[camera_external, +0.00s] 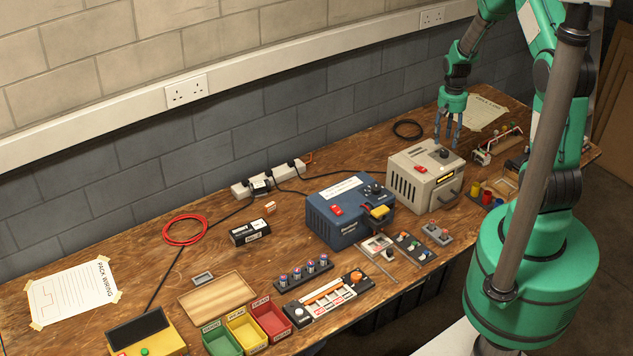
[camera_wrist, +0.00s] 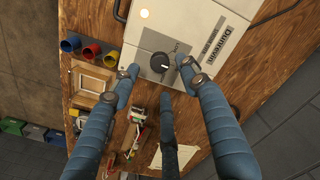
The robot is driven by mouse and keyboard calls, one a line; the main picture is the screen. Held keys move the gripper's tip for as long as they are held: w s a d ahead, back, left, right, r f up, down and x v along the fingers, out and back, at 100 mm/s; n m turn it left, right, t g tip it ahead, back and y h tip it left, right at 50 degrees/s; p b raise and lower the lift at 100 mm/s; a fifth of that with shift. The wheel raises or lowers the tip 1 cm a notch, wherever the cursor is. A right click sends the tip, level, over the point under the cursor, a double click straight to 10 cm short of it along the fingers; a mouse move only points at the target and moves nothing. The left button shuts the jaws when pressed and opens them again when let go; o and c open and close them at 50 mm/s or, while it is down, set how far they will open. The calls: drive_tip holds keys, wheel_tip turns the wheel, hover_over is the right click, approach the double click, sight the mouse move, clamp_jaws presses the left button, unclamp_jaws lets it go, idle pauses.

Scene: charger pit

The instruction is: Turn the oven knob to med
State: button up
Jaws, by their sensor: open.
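The oven is a beige box (camera_external: 425,180) on the workbench, right of the blue unit. It carries a round black knob (camera_external: 444,153) on its top. In the wrist view the beige top (camera_wrist: 200,25) fills the upper middle, and the knob (camera_wrist: 160,62) shows a small white mark. My gripper (camera_external: 449,136) points down over the knob end of the box. In the wrist view its blue fingers (camera_wrist: 158,76) are spread open around the knob, with a gap to it and nothing held.
A blue unit (camera_external: 345,222) stands left of the oven. Red, yellow and blue cups (camera_wrist: 92,52) and a wooden frame (camera_wrist: 94,77) lie beside it. A small wired board (camera_wrist: 136,130) lies near the fingers. A black cable coil (camera_external: 408,129) lies behind.

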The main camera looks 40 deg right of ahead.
sight(444, 152)
wheel_tip(444, 152, up, 7)
drive_tip(key=shift+f, duration=0.15)
idle(0.5)
drive_tip(key=s+a+r+n+t+b, duration=0.1)
drive_tip(key=s+a+r+b, duration=0.15)
drive_tip(key=a+r, duration=0.6)
drive_tip(key=s+a+r+n+t+b, duration=0.15)
drive_tip(key=s+a+r, duration=0.3)
drive_tip(key=r, duration=0.65)
drive_tip(key=s+a+r+n+t+b, duration=0.1)
drive_tip(key=s+a+r, duration=0.2)
drive_tip(key=s+a, duration=0.3)
drive_tip(key=s+a+r+n+t+b, duration=0.1)
drive_tip(key=s+a+r+t, duration=0.1)
drive_tip(key=s+a, duration=0.4)
drive_tip(key=s+r, duration=0.1)
drive_tip(key=s, duration=0.4)
drive_tip(key=shift+s+r+n+b, duration=0.3)
drive_tip(key=shift+s+r+n, duration=0.05)
drive_tip(key=shift+r, duration=0.05)
drive_tip(key=shift+a, duration=0.1)
